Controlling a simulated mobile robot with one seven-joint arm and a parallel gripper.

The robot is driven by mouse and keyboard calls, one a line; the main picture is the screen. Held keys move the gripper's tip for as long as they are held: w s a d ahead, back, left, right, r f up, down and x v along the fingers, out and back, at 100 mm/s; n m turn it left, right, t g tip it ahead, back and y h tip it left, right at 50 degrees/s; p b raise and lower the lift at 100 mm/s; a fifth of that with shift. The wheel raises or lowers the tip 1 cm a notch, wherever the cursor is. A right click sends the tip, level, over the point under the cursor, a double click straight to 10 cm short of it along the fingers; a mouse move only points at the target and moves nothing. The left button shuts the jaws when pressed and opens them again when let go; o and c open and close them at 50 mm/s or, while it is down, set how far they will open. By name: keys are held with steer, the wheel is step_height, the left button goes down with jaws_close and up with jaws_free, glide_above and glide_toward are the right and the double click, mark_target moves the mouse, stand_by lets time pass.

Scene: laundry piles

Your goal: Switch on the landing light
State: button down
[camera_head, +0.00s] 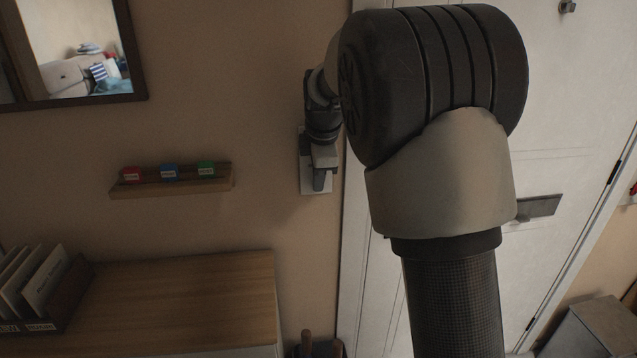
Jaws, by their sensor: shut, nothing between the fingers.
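A pale switch plate (304,182) is on the beige wall, just left of the white door's frame. My gripper (319,187) is shut and empty, in front of the plate with its fingers pointing down. It covers most of the plate, so the switch itself and its position are hidden. I cannot tell whether the fingers touch the plate. My arm fills the middle right of the view. The landing light is not in view.
A small wooden wall shelf (200,186) with red, blue and green items is to the left. Below it stands a wooden-topped cabinet (190,300) with a file box (67,305). A framed mirror (137,88) hangs upper left. The white door (590,110) is behind my arm.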

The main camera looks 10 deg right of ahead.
steer(key=shift+r, duration=0.15)
steer(key=shift+r+p, duration=0.65)
steer(key=shift+r, duration=0.1)
